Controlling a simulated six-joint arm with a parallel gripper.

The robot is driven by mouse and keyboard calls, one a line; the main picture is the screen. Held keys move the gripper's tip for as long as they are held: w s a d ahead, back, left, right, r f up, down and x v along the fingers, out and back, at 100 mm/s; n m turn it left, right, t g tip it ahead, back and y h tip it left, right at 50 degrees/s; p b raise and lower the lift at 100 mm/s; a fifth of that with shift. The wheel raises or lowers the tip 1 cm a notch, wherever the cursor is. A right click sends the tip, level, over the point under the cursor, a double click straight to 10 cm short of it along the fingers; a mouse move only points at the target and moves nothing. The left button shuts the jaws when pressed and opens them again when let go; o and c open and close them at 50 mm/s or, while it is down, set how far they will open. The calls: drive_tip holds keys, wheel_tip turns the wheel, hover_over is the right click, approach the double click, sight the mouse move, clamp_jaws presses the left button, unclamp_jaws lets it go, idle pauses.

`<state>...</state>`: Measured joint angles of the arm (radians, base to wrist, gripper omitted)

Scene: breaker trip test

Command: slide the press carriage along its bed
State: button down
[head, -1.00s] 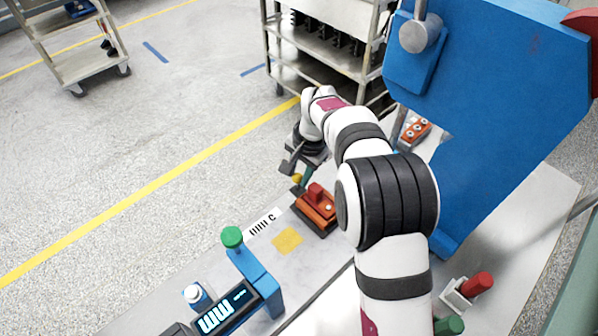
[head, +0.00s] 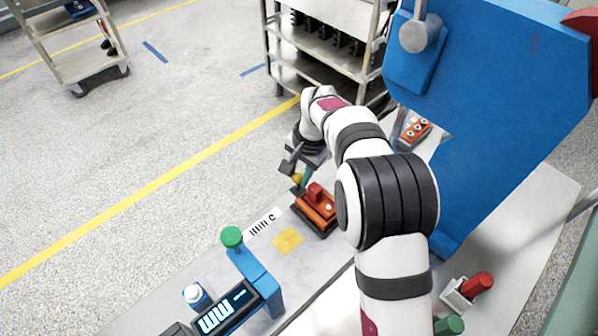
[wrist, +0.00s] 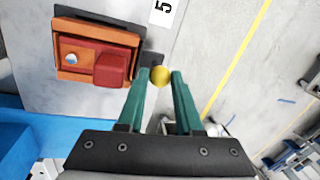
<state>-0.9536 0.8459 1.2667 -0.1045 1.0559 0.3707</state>
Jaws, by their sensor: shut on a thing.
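The press carriage appears to be the orange block with a red raised part (head: 317,207), on the bench left of my arm. The wrist view shows it at upper left (wrist: 78,60), with a dark lug toward my fingers. A yellow ball knob (wrist: 160,77) is beside that lug. My gripper (wrist: 161,74) has its two green fingers shut on the knob, one on each side. In the head view my gripper (head: 296,174) is at the carriage's far end, partly hidden by my wrist. The bed is mostly hidden under the carriage.
A blue press frame (head: 490,110) stands right of my arm. A display (head: 225,308) and a green-topped blue post (head: 232,238) are nearer on the bench. A yellow square (head: 288,241) and a printed label (head: 262,224) lie on clear bench. A shelf cart (head: 325,60) stands behind.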

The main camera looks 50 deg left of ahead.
idle(0.5)
drive_tip(key=s, duration=2.2)
drive_tip(key=shift+s, duration=0.25)
drive_tip(key=c, duration=0.9)
unclamp_jaws()
drive_tip(key=shift+s, duration=0.1)
drive_tip(key=shift+o, duration=0.2)
wheel_tip(320, 180, up, 7)
drive_tip(key=d, duration=0.1)
drive_tip(key=shift+w+d+r, duration=0.2)
